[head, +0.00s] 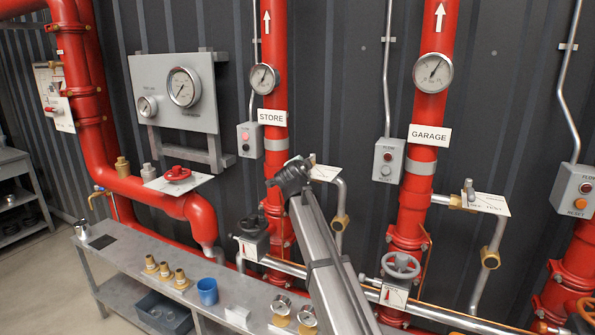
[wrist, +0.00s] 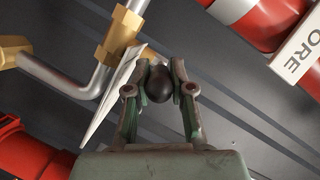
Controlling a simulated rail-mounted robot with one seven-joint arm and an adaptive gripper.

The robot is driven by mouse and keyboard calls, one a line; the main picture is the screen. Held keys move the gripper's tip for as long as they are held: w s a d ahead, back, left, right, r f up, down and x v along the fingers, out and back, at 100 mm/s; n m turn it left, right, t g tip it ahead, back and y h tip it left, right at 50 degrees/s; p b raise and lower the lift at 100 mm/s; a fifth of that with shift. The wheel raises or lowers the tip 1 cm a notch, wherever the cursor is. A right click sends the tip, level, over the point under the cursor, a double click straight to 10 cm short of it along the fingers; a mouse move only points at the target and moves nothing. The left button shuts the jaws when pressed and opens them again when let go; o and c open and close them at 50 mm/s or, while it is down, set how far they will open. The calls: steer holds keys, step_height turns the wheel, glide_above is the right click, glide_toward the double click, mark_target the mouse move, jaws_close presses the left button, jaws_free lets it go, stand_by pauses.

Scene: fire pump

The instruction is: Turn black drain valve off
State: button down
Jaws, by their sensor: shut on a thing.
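In the wrist view, my gripper (wrist: 159,75) has one finger on each side of a black ball knob (wrist: 160,84) and is shut on it. A thin white plate (wrist: 108,105) stands edge-on just left of the fingers. In the head view, my gripper (head: 288,178) is in front of the red STORE pipe (head: 273,103), by a small drain fitting with a white label plate (head: 325,173) and a bent grey drain pipe (head: 342,200). The knob is hidden there by my gripper. I cannot read the plate's marks.
A brass fitting (wrist: 118,38) sits close to the left finger in the wrist view. The GARAGE pipe (head: 422,140), with a similar drain valve and plate (head: 487,203), stands to the right. A grey bench (head: 130,262) with a blue cup (head: 207,291) is below left.

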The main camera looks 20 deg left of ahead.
steer(key=shift+a, duration=0.1)
steer(key=c, duration=1)
jaws_free()
steer(key=shift+a, duration=0.1)
steer(key=shift+s+d+r, duration=0.1)
steer(key=shift+s+d, duration=0.1)
steer(key=shift+s, duration=0.25)
steer(key=v, duration=1.1)
